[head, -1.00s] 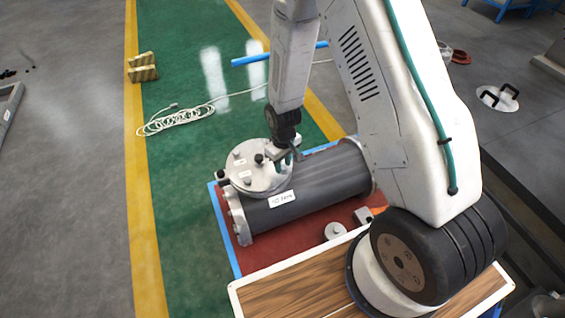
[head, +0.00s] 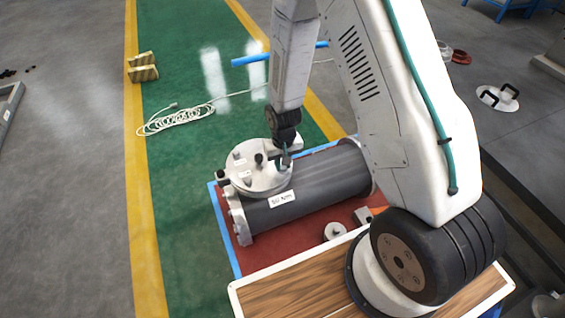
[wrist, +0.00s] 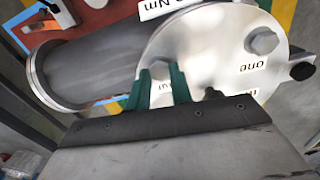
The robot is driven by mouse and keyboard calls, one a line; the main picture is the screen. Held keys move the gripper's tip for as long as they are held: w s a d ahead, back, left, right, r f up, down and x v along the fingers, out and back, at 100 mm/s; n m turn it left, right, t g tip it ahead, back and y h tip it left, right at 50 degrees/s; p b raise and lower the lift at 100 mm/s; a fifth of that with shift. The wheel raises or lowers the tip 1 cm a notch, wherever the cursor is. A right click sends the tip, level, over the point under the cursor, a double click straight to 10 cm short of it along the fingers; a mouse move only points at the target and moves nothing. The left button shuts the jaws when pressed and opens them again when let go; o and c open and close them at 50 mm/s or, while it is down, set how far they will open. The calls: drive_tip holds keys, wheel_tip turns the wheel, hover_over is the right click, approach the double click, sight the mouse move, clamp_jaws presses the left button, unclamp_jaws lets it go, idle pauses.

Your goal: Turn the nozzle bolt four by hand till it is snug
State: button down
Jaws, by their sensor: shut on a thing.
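The nozzle cover (head: 262,182) is a round light-metal disc on top of the dark grey shell (head: 325,187). In the wrist view, the cover (wrist: 215,65) carries a hex bolt (wrist: 262,40) beside an upside-down "one" label. My gripper (wrist: 161,80) has green fingers, shut on a hex bolt head (wrist: 160,70) at the cover's edge. The label beside it is partly hidden by a finger, so I cannot fully read it; I take this as nozzle bolt four. In the head view, my gripper (head: 285,163) is at the cover's right edge, and the held bolt is hidden.
The shell lies on a red mat (head: 262,250) with a blue border. A small round metal part (head: 335,231) and a block (head: 363,216) lie in front of it. A coiled white cable (head: 175,122) lies on the green floor.

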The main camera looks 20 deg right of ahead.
sight(283, 166)
drive_tip(key=m, duration=0.5)
drive_tip(key=shift+r, duration=0.1)
idle(0.5)
drive_tip(key=c, duration=1.2)
unclamp_jaws()
drive_tip(key=shift+c, duration=0.2)
wheel_tip(283, 166, up, 8)
